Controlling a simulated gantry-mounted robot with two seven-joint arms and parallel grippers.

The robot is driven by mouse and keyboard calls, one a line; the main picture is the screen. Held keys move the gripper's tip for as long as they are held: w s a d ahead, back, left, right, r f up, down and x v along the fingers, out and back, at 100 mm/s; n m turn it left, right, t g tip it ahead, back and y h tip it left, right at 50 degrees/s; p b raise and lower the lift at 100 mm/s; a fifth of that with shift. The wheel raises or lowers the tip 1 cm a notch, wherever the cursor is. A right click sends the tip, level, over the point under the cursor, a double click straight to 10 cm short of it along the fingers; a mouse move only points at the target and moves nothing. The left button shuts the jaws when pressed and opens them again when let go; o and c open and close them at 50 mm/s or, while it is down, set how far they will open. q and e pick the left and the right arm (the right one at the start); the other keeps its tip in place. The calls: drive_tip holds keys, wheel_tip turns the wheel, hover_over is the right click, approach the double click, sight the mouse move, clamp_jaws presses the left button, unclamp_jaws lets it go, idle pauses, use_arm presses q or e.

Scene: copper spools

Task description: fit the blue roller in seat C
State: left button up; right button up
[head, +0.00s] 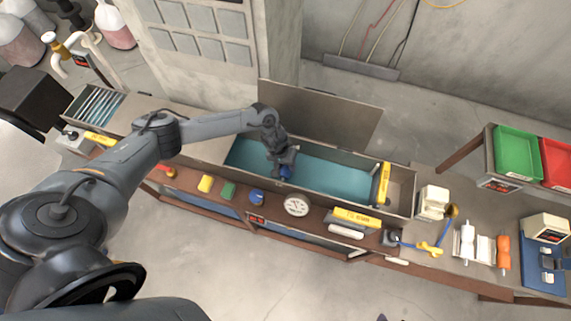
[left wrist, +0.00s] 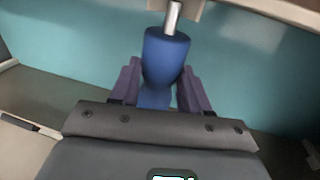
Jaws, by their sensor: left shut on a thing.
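My left gripper (head: 284,165) reaches down into the long teal-floored trough (head: 340,181). In the left wrist view its two purple fingers (left wrist: 160,88) are shut on the blue roller (left wrist: 167,55), one on each side. A bare metal shaft end sticks out of the roller, away from the palm. I cannot make out which place is seat C.
The trough has raised walls and an upright back panel (head: 320,115). Yellow, green and blue pieces and a round dial (head: 297,205) line its front ledge.

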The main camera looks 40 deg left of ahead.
use_arm(q)
drive_tip(key=o, duration=1.3)
wheel_tip(320, 180, up, 11)
drive_tip(key=a, duration=0.2)
drive_tip(key=shift+s+f, duration=0.2)
drive_tip(key=shift+s, duration=0.25)
